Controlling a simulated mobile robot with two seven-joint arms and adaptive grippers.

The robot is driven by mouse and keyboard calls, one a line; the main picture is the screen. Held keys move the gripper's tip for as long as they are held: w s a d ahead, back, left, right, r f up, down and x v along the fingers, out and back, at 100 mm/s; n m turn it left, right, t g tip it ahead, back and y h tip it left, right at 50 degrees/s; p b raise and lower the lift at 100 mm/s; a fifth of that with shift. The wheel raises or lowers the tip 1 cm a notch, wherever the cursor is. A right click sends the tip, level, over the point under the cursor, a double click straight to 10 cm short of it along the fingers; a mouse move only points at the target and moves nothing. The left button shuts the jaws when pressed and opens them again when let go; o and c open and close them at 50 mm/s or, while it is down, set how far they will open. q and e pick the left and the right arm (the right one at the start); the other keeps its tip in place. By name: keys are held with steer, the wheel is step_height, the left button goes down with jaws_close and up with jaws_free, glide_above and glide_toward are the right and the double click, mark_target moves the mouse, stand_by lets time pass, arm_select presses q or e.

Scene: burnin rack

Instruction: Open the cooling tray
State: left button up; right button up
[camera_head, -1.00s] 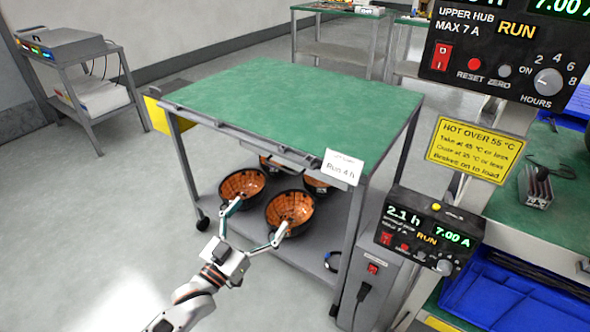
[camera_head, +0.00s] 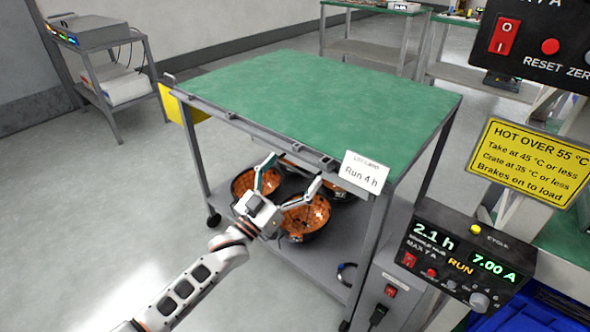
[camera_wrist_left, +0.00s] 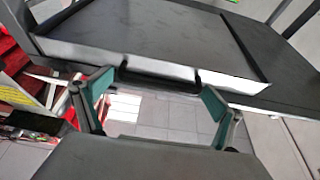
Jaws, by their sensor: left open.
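The cooling tray (camera_wrist_left: 150,35) shows in the left wrist view as a shallow dark tray with a pale front lip and a black bar handle (camera_wrist_left: 160,74) on that front. In the head view, the tray is mostly hidden beneath the green tabletop's front edge. My left gripper (camera_head: 291,174) is open and empty, just below that edge. In the left wrist view its teal-padded fingers (camera_wrist_left: 157,100) are spread, with the handle just beyond them, between the tips; I cannot tell whether they touch it. My right gripper is not in view.
The green-topped cart (camera_head: 320,95) carries a "Run 4 h" card (camera_head: 363,176) at its front corner. A control box (camera_head: 455,262) stands close on the right. Open floor lies to the left.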

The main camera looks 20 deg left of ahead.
arm_select(q)
steer(key=shift+w+r, duration=0.1)
steer(key=c, duration=1.3)
steer(key=s+a+p, duration=0.3)
steer(key=s+a, duration=0.1)
steer(key=s, duration=0.7)
steer(key=s+a+p, duration=0.4)
steer(key=s, duration=0.7)
steer(key=shift+s, duration=0.3)
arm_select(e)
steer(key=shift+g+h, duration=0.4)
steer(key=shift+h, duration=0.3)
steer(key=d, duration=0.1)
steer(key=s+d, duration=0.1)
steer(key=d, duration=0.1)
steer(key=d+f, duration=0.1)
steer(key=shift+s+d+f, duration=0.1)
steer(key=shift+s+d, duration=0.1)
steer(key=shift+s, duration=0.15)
